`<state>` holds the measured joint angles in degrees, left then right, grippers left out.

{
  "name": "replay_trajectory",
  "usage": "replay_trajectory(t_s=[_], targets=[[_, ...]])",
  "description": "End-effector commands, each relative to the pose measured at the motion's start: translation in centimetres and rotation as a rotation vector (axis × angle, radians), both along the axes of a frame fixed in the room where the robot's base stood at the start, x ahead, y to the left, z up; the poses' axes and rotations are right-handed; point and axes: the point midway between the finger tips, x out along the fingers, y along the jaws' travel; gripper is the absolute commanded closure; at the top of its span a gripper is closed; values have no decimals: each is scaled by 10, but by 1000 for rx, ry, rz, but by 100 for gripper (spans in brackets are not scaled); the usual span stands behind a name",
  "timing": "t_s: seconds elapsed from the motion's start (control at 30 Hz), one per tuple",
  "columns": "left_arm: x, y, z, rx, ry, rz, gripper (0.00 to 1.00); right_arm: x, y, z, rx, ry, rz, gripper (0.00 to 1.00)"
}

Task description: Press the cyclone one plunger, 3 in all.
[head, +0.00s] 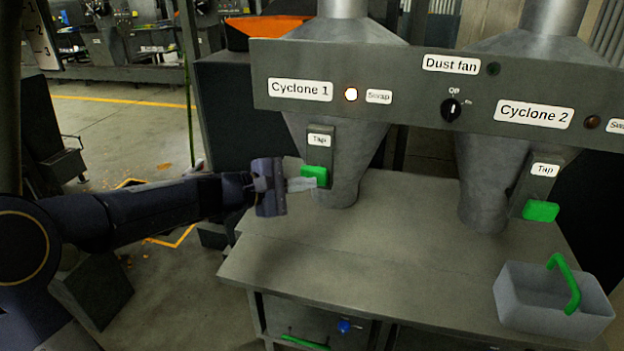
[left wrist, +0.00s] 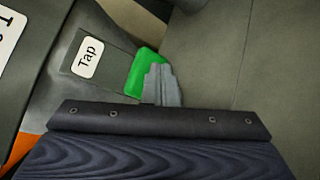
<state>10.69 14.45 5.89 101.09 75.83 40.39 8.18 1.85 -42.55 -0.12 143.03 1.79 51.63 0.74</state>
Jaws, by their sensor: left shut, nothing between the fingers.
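The cyclone one plunger is a green block (head: 315,173) under the Tap label on the grey Cyclone 1 cone (head: 347,165). It also shows in the left wrist view as a green block (left wrist: 144,73). My left gripper (head: 314,184) is shut and empty, its fingertips at the green block's lower front. In the left wrist view the fingers (left wrist: 160,82) overlap the block's right edge; I cannot tell whether they touch it. The Swap lamp (head: 351,94) beside the Cyclone 1 label is lit. My right gripper is in neither view.
The Cyclone 2 cone has its own green plunger (head: 541,211). A grey bin with a green handle (head: 555,303) stands on the bench at right. The Dust fan knob (head: 451,109) is on the panel above. The bench top (head: 390,245) between is clear.

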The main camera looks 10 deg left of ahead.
Motion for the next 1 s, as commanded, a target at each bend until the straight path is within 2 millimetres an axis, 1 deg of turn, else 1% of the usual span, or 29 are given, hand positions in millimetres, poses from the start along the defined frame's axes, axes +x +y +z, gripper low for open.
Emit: replay_trajectory(t_s=[1.0], targets=[[13, 0, 0, -1, 0, 2, 100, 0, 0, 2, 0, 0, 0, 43]])
